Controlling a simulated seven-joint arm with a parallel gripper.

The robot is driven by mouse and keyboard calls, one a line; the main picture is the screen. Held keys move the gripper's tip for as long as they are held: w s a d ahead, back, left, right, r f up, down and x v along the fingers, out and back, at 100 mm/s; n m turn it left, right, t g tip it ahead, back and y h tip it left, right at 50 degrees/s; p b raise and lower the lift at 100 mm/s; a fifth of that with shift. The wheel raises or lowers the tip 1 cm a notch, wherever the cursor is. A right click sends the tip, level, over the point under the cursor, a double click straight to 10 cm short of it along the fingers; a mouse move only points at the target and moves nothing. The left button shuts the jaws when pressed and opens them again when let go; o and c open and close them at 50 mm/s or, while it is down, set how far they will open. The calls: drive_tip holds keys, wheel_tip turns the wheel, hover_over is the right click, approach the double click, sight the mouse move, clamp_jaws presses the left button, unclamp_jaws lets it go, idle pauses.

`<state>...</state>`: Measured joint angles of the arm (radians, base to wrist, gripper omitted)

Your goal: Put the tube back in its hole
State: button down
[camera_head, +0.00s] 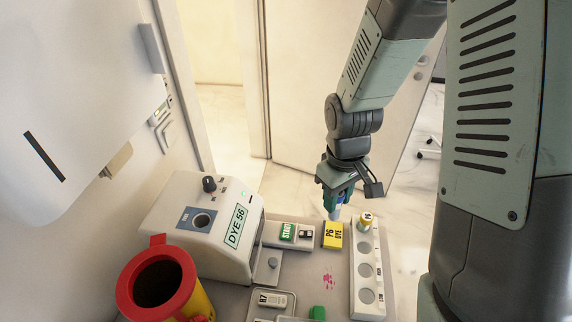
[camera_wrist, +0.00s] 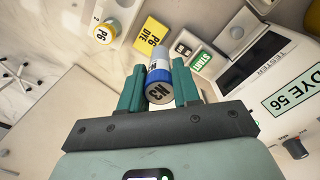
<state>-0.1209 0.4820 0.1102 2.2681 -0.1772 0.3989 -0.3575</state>
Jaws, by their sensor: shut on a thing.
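My gripper (camera_head: 337,203) is shut on a tube (camera_head: 336,213) and holds it above the counter, left of the rack's far end. In the wrist view the tube (camera_wrist: 158,78) shows a blue cap marked N3 between my two green fingers (camera_wrist: 158,88); its lower part points away. The white rack (camera_head: 354,292) runs along the counter's right side. Its far hole holds a yellow-capped tube marked P6 (camera_head: 366,219), also in the wrist view (camera_wrist: 103,33).
A yellow P6 DYE block (camera_head: 332,237) and a green START button (camera_head: 288,231) sit left of the rack. The DYE 56 machine (camera_head: 237,228) has a round opening on top. A red-rimmed yellow bin (camera_head: 187,262) stands front left. A pink stain (camera_head: 328,278) marks the counter.

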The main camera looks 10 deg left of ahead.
drive_tip(key=s+d+f+m, duration=0.2)
drive_tip(key=d+f, duration=0.3)
drive_tip(key=d, duration=0.3)
drive_tip(key=shift+s+d+f, duration=0.3)
drive_tip(key=shift+f, duration=0.1)
drive_tip(key=shift+f, duration=0.15)
idle(0.6)
drive_tip(key=shift+f, duration=2.35)
drive_tip(key=c, duration=0.7)
unclamp_jaws()
drive_tip(key=shift+c, duration=0.2)
wheel_tip(320, 180, up, 11)
